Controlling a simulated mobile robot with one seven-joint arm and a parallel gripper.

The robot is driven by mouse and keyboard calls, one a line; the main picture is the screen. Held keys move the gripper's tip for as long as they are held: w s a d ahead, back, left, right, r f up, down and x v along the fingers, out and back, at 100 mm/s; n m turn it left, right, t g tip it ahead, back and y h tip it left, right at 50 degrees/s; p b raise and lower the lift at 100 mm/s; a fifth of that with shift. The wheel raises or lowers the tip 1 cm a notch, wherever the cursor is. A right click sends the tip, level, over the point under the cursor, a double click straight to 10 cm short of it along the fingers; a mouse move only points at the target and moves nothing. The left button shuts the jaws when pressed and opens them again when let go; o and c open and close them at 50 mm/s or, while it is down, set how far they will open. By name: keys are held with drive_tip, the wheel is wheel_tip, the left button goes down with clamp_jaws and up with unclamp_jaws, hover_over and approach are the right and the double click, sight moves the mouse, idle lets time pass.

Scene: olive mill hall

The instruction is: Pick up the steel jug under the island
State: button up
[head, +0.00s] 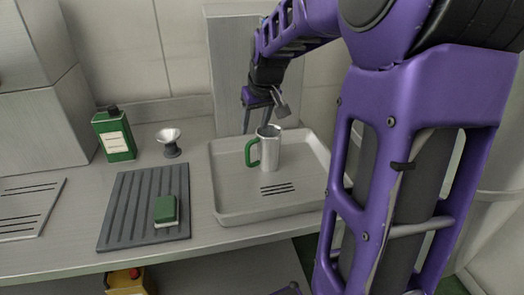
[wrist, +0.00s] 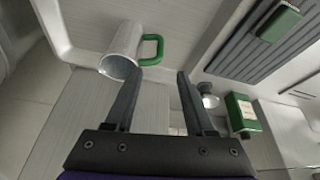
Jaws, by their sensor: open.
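A steel jug (head: 271,152) with a green handle stands upright in a shallow grey tray (head: 230,205) on top of the counter, not under it. My gripper (head: 263,112) is open and empty, just above and behind the jug in the head view. In the wrist view the jug (wrist: 122,45) lies ahead of the left fingertip, its handle in front of the gap between the fingers (wrist: 158,77). I cannot tell whether a finger touches the jug.
Left of the tray are a ridged dark mat (head: 122,210) with a green sponge (head: 165,208), a small steel funnel-shaped cup (head: 170,142) and a green bottle or tin (head: 115,138). A yellow object (head: 125,280) sits below the counter edge. The tray's right part is hidden by my arm.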

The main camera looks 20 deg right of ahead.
sight(248, 151)
drive_tip(key=b+x, duration=0.1)
drive_tip(key=x, duration=1.4)
drive_tip(key=shift+w+f, duration=0.25)
clamp_jaws()
drive_tip(key=shift+r, duration=0.1)
idle(0.7)
